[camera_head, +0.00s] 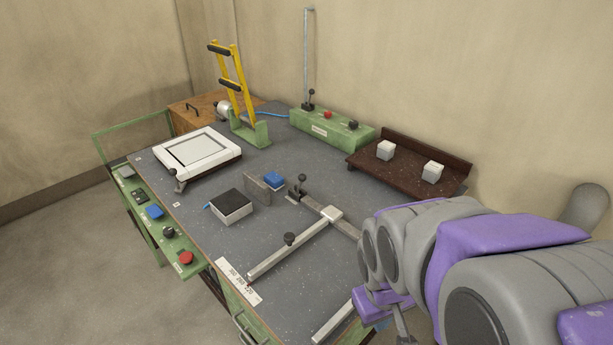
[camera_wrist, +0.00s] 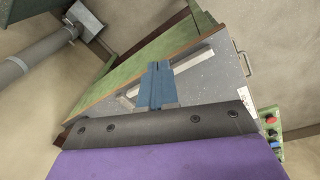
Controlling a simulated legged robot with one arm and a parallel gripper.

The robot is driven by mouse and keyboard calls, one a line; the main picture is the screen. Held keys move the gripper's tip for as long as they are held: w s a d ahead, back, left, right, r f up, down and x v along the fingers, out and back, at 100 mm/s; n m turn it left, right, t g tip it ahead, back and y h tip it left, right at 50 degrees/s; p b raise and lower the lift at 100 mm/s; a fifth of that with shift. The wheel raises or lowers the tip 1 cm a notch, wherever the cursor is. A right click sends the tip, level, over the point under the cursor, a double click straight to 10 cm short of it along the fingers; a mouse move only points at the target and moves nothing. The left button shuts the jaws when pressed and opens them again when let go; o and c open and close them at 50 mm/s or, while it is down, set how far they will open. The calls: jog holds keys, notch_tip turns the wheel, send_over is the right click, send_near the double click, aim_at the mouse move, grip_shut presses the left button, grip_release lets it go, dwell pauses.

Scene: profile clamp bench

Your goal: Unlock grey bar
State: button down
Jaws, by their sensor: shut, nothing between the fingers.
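A long light-grey bar (camera_head: 270,259) lies across the front of the bench. A dark lever clamp (camera_head: 298,187) stands at that rail's far end. Another grey bar (camera_head: 333,322) lies nearer the front, partly hidden by my arm. My gripper (camera_wrist: 157,66) is shut and empty. In the wrist view its blue fingers cover the middle of a pale bar (camera_wrist: 195,62); I cannot tell which bar this is.
A black-topped block (camera_head: 232,206), an upright grey plate (camera_head: 256,190) and a blue-topped block (camera_head: 274,179) stand behind the bar. A white framed panel (camera_head: 198,151), green control box (camera_head: 332,128) and brown shelf (camera_head: 410,166) line the back. Buttons (camera_head: 186,257) edge the left side.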

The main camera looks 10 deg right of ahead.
jog(key=w+d+f+n+t+p, duration=0.1)
jog(key=w+d+n+t, duration=0.15)
jog(key=w, duration=0.75)
jog(key=w+d+f+n+t+p, duration=0.1)
jog(key=w+d+n+t, duration=0.15)
jog(key=w, duration=0.75)
jog(key=w+d+f+n+t+p, duration=0.15)
jog(key=w+d+n, duration=0.25)
jog(key=w, duration=0.6)
jog(key=w+a+f+n+t+y+p, duration=0.1)
jog(key=w+f+n+t+y, duration=0.1)
jog(key=w+n, duration=0.1)
jog(key=w+a+f+n+t+y+p, duration=0.1)
jog(key=w+a+f+n+t+y, duration=0.1)
jog(key=w+f+n+t+y, duration=0.1)
jog(key=w+a+f+n+t+y+p, duration=0.1)
jog(key=w+a+f+n+t+y, duration=0.1)
jog(key=w+n, duration=0.3)
jog(key=shift+w+a+f+t+y, duration=0.2)
jog(key=shift+w+f+t+y, duration=0.35)
jog(key=shift+w, duration=0.3)
jog(key=shift+s+a+f+n+y+p, duration=0.2)
jog(key=shift+a+n+y+p, duration=0.1)
jog(key=shift+n, duration=0.1)
jog(key=shift+s+a+n+t+y, duration=0.2)
jog(key=shift+a+n+t+y, duration=0.05)
jog(key=shift+n+t+y, duration=0.15)
jog(key=shift+a, duration=0.1)
